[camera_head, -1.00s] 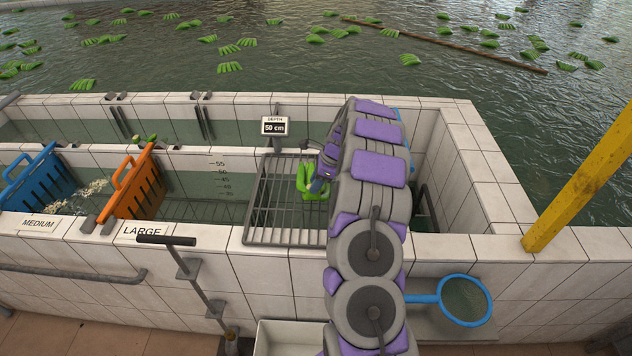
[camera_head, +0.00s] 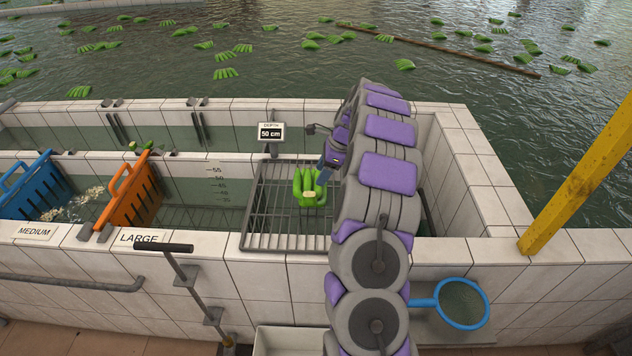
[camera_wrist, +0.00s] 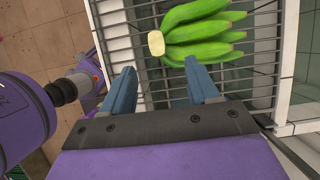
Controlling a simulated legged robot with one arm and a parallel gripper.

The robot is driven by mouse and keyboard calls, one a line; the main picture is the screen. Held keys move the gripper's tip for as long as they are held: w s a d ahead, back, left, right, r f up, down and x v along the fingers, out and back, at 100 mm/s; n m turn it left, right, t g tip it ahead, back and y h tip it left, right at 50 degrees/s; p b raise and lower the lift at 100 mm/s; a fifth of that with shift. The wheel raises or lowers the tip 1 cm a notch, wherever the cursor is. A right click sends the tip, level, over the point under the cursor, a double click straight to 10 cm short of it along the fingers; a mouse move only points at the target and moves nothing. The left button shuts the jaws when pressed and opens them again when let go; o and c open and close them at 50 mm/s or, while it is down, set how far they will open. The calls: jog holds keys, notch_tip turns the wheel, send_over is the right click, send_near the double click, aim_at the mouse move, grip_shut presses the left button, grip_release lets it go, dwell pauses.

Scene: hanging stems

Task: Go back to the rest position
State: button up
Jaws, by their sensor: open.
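My gripper (camera_wrist: 163,88) is open and empty in the wrist view, its two blue-grey fingers spread apart. A green banana hand (camera_wrist: 205,35) with a pale cut crown lies on the metal rack just beyond the fingertips, apart from them. In the head view the banana hand (camera_head: 309,187) rests on the rack (camera_head: 270,215). My gripper (camera_head: 326,170) is just to its right, partly hidden by my purple and grey arm.
A blue net (camera_head: 462,303) and a yellow post (camera_head: 580,175) are at right. A lever (camera_head: 165,247) stands in front.

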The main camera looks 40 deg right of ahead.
jog(key=v, duration=0.9)
jog(key=shift+r, duration=0.1)
jog(key=s+a+r+n+g+b, duration=0.15)
jog(key=s+a+n, duration=0.25)
jog(key=a, duration=0.5)
jog(key=s+a+r+n+b, duration=0.15)
jog(key=s+a+n, duration=0.3)
jog(key=a, duration=0.45)
jog(key=s+a+r+n+g+b, duration=0.1)
jog(key=s+a+r+n, duration=0.15)
jog(key=a+n, duration=0.4)
jog(key=s+a+f+n+h+b, duration=0.1)
jog(key=s+a+f+n, duration=0.2)
jog(key=s, duration=0.6)
jog(key=s+a+f+n+g+h+b, duration=0.1)
jog(key=s+a+f+n, duration=0.2)
jog(key=s, duration=0.6)
jog(key=s+a+f+n+g+h+b, duration=0.1)
jog(key=s+a+f+n+b, duration=0.1)
jog(key=s, duration=0.7)
jog(key=shift+s+a+f+n+h, duration=0.35)
jog(key=shift+a+f+n, duration=0.35)
jog(key=shift+n, duration=0.5)
